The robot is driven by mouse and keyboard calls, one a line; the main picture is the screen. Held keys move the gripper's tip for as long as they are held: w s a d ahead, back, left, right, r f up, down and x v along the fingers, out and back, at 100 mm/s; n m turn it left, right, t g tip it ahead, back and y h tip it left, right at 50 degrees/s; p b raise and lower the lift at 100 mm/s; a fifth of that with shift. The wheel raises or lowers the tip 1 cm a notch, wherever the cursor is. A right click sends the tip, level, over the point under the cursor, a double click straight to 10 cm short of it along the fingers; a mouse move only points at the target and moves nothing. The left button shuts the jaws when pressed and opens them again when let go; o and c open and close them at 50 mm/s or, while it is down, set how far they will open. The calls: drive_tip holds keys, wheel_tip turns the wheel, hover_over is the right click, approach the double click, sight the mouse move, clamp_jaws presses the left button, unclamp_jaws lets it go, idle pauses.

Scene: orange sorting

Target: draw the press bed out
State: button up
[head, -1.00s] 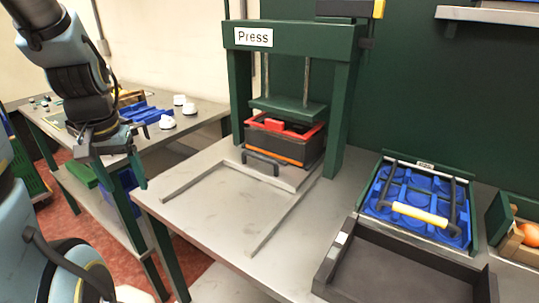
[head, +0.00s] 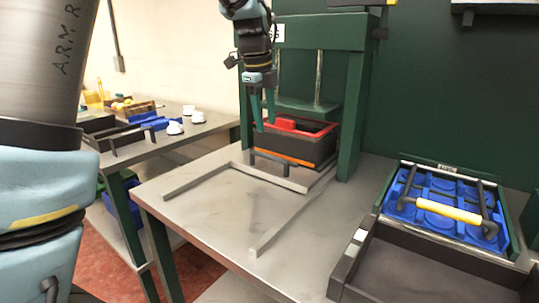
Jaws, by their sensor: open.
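The green press (head: 348,110) stands at the back of the metal table. Its bed (head: 296,184) is a grey plate with a dark handle (head: 272,160) at its front edge. A dark box with a red rim (head: 318,147) and an orange strip sits on the bed under the green press plate (head: 306,110). My gripper (head: 264,112) is open and points down. In the picture it overlaps the left part of the press, above the handle and apart from it. It hides part of the press sign and left post.
Two rails (head: 290,222) run forward on the tabletop, with bare metal between them. A blue tray with a yellow handle (head: 448,213) and a dark open tray (head: 420,272) lie at the right. A side table (head: 195,133) with cups and trays stands at the left.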

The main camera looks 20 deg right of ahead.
sight(270, 156)
drive_tip(key=f, duration=0.3)
drive_tip(key=d+f+p, duration=0.1)
drive_tip(key=f, duration=0.2)
drive_tip(key=w+f, duration=0.1)
drive_tip(key=f, duration=0.3)
drive_tip(key=shift+d+p, duration=0.3)
drive_tip(key=shift+p, duration=0.05)
drive_tip(key=shift+r, duration=0.1)
clamp_jaws()
idle(0.8)
